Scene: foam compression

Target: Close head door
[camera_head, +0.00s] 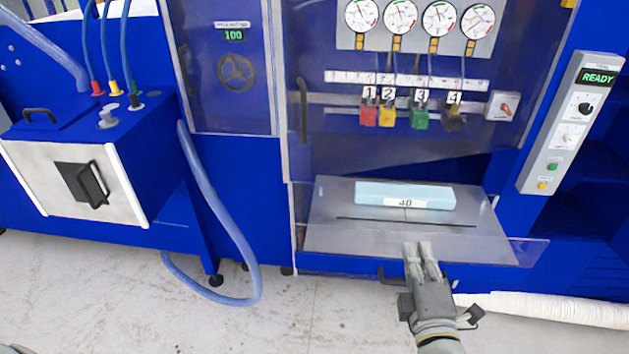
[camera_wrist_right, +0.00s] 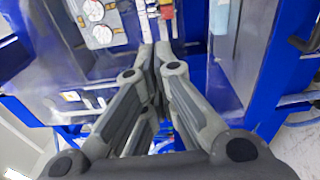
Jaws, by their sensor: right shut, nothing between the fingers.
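The machine has a clear upper door (camera_head: 380,150) over its gauges, with a dark handle (camera_head: 303,108) at its left. A clear lower panel (camera_head: 400,247) spans the front of the tray opening, and a dark handle (camera_head: 392,276) shows below it. I cannot tell which one is the head door. My right gripper (camera_head: 417,248) is shut and empty, its fingertips overlapping the lower panel in the head view, just right of the lower handle. Contact cannot be told. The shut fingers also show in the right wrist view (camera_wrist_right: 155,52).
A light-blue foam block (camera_head: 405,194) labelled 40 lies on the metal plate (camera_head: 335,215) behind the lower panel. A control box (camera_head: 570,125) reading READY stands at the right. A white hose (camera_head: 550,308) lies low right, and a blue hose (camera_head: 225,215) hangs left.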

